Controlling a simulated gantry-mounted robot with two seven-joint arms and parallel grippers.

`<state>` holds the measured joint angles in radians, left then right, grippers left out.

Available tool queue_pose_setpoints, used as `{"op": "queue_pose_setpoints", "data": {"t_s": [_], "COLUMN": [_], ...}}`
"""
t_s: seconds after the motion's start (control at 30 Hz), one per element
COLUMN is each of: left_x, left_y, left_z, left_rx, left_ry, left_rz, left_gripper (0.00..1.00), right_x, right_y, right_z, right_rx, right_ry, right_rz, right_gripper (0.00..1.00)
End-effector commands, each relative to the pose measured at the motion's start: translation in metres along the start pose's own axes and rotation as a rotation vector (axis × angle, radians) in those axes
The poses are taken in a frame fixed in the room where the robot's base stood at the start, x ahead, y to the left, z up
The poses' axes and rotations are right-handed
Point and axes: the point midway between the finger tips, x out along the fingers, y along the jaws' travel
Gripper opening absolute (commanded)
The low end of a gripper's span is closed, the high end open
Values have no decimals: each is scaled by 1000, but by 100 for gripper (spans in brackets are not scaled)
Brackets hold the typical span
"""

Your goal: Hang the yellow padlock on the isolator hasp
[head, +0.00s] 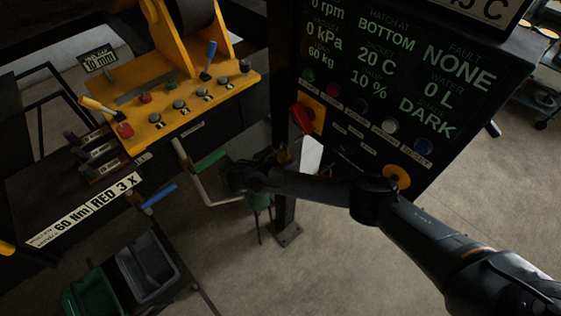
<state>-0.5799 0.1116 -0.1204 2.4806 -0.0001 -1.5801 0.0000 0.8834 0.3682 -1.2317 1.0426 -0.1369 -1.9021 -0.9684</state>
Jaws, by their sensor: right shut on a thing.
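The isolator is a red rotary handle (301,117) on a yellow plate (316,104), at the left edge of the dark control panel. I cannot make out its hasp. My right gripper (281,160) is just below and left of the isolator, in front of the dark post, apart from the handle in the picture. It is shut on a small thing. My left gripper is out of view.
The dark panel (440,165) has lit readouts, several buttons and a yellow-ringed knob (397,177). A white sheet or tag (311,155) is right of the gripper. A yellow console (190,100) with levers stands left. Grey and green bins (146,268) are lower left.

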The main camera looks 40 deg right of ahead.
Motion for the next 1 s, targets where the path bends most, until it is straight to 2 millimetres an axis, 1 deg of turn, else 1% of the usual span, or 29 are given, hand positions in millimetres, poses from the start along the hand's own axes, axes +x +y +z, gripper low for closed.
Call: {"op": "queue_pose_setpoints", "data": {"t_s": [1.0], "left_x": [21], "left_y": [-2], "left_z": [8], "left_rx": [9], "left_ry": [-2], "left_rz": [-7], "left_gripper": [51], "right_x": [58], "right_y": [0], "right_z": [18], "right_rx": [0], "right_ry": [0], "right_rz": [0], "right_gripper": [17]}}
